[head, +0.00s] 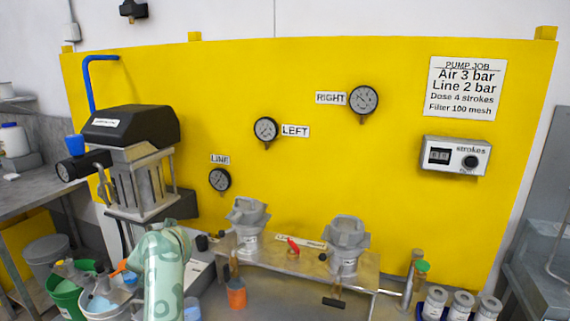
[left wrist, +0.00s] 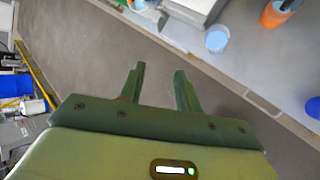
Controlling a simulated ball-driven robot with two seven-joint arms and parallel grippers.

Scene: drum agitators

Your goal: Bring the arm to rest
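My left gripper (left wrist: 159,68) shows in the left wrist view with its two green fingers apart and nothing between them. It points over a bare grey surface, apart from the things around it. A pale green patterned arm link of mine (head: 165,275) rises at the lower left of the head view, and no gripper fingers show there. My right gripper is in neither view.
Green (head: 66,293) and white buckets stand left of my arm. A yellow panel (head: 300,80) with gauges stands behind.

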